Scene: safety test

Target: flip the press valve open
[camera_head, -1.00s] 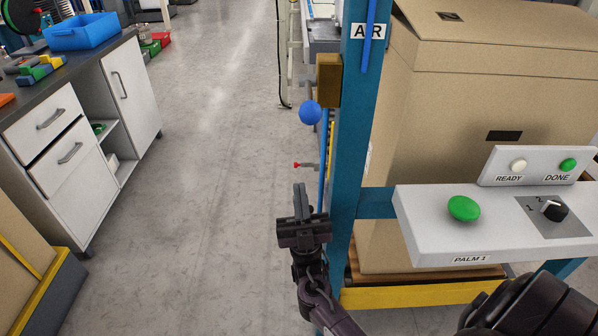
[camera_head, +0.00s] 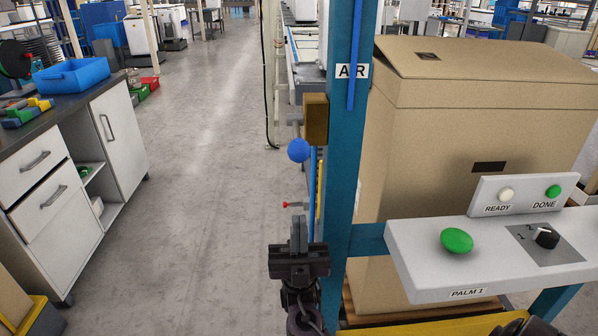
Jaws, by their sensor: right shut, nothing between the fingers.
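A brass-coloured block (camera_head: 316,119) sits on the left side of the blue post, beside the "AIR" label (camera_head: 352,71). A blue ball knob (camera_head: 299,150) shows at its lower left; these look like the press valve and its handle. A small red-tipped fitting (camera_head: 286,205) sticks out to the left lower on the post. My right gripper (camera_head: 298,228) is below the knob in the picture, with its fingers together and pointing up. It is empty and apart from the knob. My left gripper is not in view.
The blue post (camera_head: 345,150) stands right of my gripper. A white panel (camera_head: 420,262) with a green button (camera_head: 457,240) and dial (camera_head: 546,238) is to its right, before a large cardboard box (camera_head: 430,150). A cabinet (camera_head: 120,135) is at left; the floor between is clear.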

